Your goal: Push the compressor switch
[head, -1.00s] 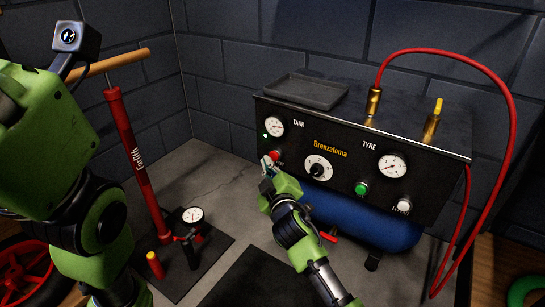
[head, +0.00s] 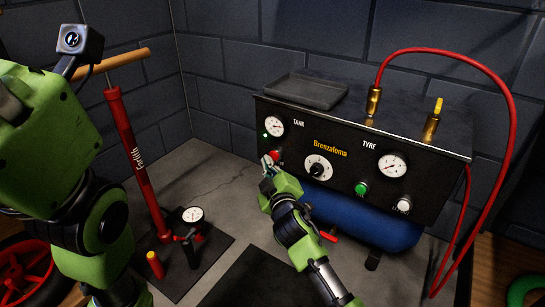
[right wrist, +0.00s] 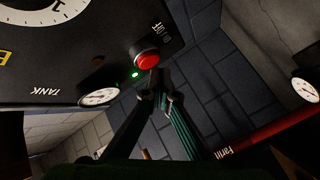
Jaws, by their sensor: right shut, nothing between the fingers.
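The compressor (head: 332,160) stands by the back wall, with a black front panel over a blue tank. Its red switch (head: 276,155) is at the panel's left, under the TANK gauge (head: 273,127). In the right wrist view the red switch (right wrist: 147,60) is a round button beside an OFF label and a lit green lamp (right wrist: 135,75). My right gripper (head: 267,164) is shut and empty, its tips right by the red switch. In the right wrist view its tips (right wrist: 156,92) reach the switch's edge; I cannot tell if they touch. My left arm shows, but its gripper does not.
The panel also carries a dial (head: 318,168), a green button (head: 361,188), a white button (head: 404,206) and a TYRE gauge (head: 392,166). A red hose (head: 512,110) loops at the right. A red floor pump (head: 135,160) stands left of the compressor.

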